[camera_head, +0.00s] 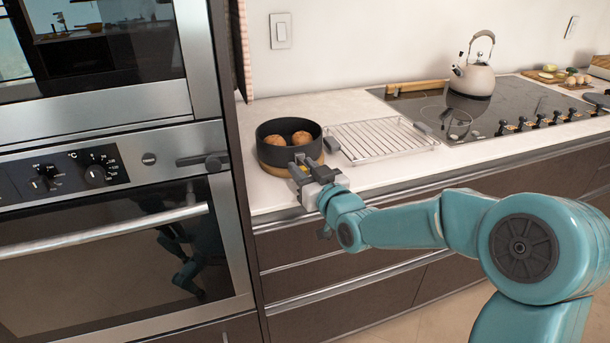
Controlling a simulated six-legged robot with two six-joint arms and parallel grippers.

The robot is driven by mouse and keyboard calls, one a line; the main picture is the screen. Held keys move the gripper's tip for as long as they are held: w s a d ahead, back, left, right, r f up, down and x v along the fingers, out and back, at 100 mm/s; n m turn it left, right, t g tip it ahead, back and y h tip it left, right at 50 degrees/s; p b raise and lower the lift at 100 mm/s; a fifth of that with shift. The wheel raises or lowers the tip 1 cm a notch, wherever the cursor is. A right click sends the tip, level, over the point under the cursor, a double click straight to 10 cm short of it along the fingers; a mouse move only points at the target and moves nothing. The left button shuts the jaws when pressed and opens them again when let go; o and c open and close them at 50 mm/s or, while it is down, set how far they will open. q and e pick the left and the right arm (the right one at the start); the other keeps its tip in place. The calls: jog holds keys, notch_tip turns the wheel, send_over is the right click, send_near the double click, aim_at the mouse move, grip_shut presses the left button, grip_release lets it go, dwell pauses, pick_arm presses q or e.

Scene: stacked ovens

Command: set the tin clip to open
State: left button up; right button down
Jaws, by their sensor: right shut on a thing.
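A round dark tin (267,152) with a tan lower band stands on the white counter next to the stacked ovens. Two round brown buns lie inside it. My right gripper (301,166) reaches in from the right and is at the near side of the tin, with its fingers shut on the tin clip. The fingers hide most of the clip, so its setting cannot be made out. My left gripper is not in view.
A wire rack (380,138) lies right beside the tin. A kettle (474,78) stands on the black hob (515,97) farther right. The ovens (110,170), with a bar handle (105,231), fill the left side. Some bare counter (265,190) shows in front of the tin.

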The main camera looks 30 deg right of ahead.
jog(key=c, duration=1)
grip_release()
jog(key=shift+c, duration=0.2)
jog(key=s+a+b, duration=0.1)
jog(key=s+b, duration=0.2)
jog(key=s, duration=1.3)
jog(key=shift+s, duration=0.2)
jog(key=shift+a, duration=0.1)
